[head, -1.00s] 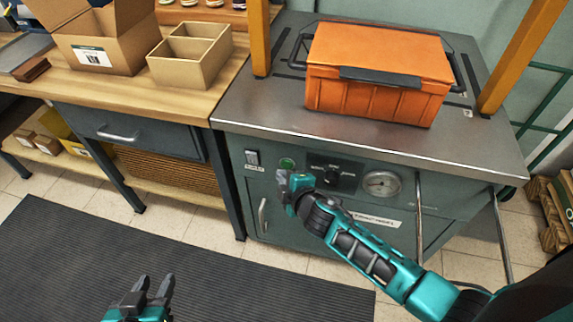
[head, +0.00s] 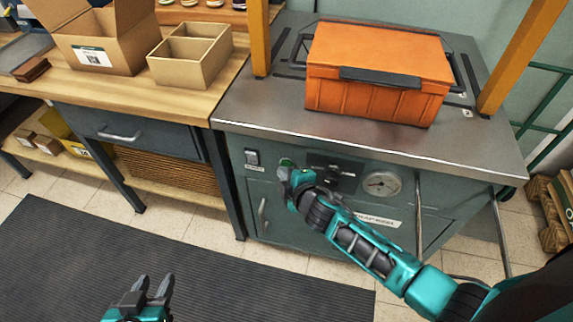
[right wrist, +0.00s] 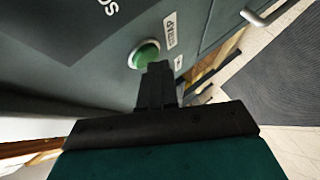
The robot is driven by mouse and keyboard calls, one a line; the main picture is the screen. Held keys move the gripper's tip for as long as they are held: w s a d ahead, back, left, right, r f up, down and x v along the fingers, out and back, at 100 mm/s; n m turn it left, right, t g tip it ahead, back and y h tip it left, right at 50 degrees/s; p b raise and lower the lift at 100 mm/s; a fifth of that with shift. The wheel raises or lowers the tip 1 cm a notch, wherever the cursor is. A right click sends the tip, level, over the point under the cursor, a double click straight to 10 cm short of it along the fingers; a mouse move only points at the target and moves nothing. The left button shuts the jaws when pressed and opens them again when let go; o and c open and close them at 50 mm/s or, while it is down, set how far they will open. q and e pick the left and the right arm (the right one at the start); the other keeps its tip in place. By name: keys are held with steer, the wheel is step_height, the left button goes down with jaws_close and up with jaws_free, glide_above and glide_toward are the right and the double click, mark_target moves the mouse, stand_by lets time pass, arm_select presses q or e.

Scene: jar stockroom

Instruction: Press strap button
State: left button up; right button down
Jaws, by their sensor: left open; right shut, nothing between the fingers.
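The green round button (right wrist: 146,55) is on the front panel of the grey-green strapping machine (head: 440,197). In the head view the button (head: 286,162) shows just above my right gripper (head: 284,176), which partly covers it. In the right wrist view my right gripper (right wrist: 158,70) is shut and empty, its tips at the lower edge of the button. Whether they touch it I cannot tell. My left gripper (head: 154,286) is open and empty, low over the dark mat.
An orange crate (head: 376,95) stands on the machine's metal top between yellow posts. A switch (head: 252,157), a black control plate (head: 333,172) and a gauge (head: 382,184) flank the button. A wooden bench (head: 120,90) with cardboard boxes is at left. The mat (head: 60,260) is clear.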

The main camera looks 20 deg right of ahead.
steer(key=shift+w+d, duration=0.2)
steer(key=shift+w, duration=0.05)
stand_by(0.5)
steer(key=shift+s+a, duration=0.5)
steer(key=shift+s, duration=0.2)
steer(key=s+a, duration=0.2)
steer(key=s, duration=0.2)
steer(key=shift+s+a, duration=0.1)
steer(key=shift+a, duration=0.3)
stand_by(0.7)
